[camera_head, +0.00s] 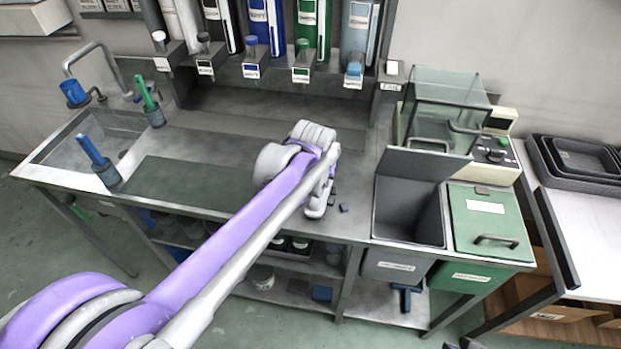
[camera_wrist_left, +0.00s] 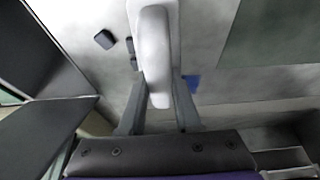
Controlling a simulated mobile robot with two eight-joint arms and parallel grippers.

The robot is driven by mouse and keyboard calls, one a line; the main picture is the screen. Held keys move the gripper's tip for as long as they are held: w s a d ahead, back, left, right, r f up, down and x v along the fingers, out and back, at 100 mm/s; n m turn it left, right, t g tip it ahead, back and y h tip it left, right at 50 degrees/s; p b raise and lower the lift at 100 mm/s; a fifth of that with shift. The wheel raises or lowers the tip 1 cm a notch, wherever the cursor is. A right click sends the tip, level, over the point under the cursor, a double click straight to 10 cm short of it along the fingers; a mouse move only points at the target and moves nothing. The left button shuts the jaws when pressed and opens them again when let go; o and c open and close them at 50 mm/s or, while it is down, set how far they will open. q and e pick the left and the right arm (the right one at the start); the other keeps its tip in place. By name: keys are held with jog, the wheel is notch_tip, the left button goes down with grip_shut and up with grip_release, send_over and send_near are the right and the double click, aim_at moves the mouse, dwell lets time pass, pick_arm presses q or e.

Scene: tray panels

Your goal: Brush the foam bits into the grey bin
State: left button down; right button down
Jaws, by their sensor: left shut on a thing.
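My left gripper (camera_head: 318,207) is over the front edge of the steel counter, left of the grey bin (camera_head: 394,262). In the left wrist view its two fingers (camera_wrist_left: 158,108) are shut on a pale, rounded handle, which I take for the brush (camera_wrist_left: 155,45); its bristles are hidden. Small dark foam bits (camera_head: 343,208) lie on the counter just right of the gripper. In the wrist view a foam bit (camera_wrist_left: 104,39) lies left of the brush, and others (camera_wrist_left: 131,62) are close against its side. The grey bin's lid (camera_head: 425,163) stands open. My right gripper is not seen.
A green bin (camera_head: 490,220) with a closed lid stands right of the grey bin. A glass case (camera_head: 447,105) is behind them. A dark green mat (camera_head: 185,184) and a sink (camera_head: 105,135) are at the left. Bottles stand along the back wall.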

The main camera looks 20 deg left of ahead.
pick_arm(q)
jog(key=shift+w+d+p, duration=0.15)
jog(key=shift+w+d, duration=0.4)
jog(key=shift+d, duration=1.75)
jog(key=shift+w+d+p, duration=0.15)
jog(key=shift+w+d, duration=0.4)
jog(key=shift+d, duration=1.7)
jog(key=shift+w+d+p, duration=0.15)
jog(key=shift+w+d, duration=0.4)
jog(key=shift+d, duration=1.75)
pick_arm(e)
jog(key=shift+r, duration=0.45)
